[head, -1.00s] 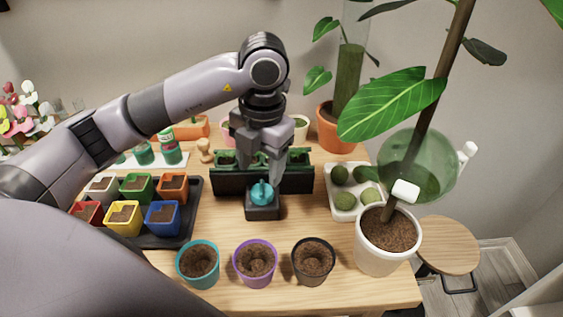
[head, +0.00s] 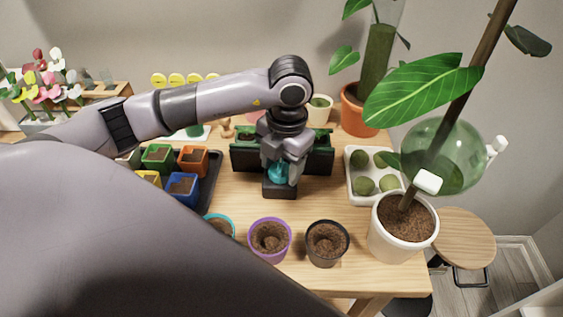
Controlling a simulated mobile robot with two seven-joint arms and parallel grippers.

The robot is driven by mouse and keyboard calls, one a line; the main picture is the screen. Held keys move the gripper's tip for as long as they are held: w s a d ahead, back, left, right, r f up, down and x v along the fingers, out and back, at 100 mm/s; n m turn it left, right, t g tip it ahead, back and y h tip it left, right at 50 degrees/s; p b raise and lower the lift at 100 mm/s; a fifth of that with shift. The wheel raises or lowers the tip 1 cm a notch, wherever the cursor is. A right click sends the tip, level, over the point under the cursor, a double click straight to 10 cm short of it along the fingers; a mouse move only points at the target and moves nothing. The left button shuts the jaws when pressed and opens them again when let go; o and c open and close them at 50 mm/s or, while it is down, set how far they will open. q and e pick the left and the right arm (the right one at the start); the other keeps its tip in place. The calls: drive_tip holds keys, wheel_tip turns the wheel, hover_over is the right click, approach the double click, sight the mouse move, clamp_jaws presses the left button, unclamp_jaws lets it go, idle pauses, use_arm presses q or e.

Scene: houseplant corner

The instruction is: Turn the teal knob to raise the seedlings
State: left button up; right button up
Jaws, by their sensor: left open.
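The teal knob (head: 277,173) sits on a small dark box (head: 279,190) at the front of the black planter (head: 319,163) near the middle of the table. Green seedlings show in the planter, partly hidden behind my gripper. My left gripper (head: 283,176) points down at the knob, with its fingers open and around or just beside it; I cannot tell whether they touch it. My right gripper does not show.
Pots with soil, one purple-rimmed (head: 270,240) and one black (head: 326,243), stand in front. A tray of coloured pots (head: 211,178) is left. A white tray of moss balls (head: 372,170) and a large white-potted plant (head: 402,227) are right. My arm hides the left front.

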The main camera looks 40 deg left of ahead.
use_arm(q)
drive_tip(key=c, duration=0.8)
drive_tip(key=shift+o, duration=0.2)
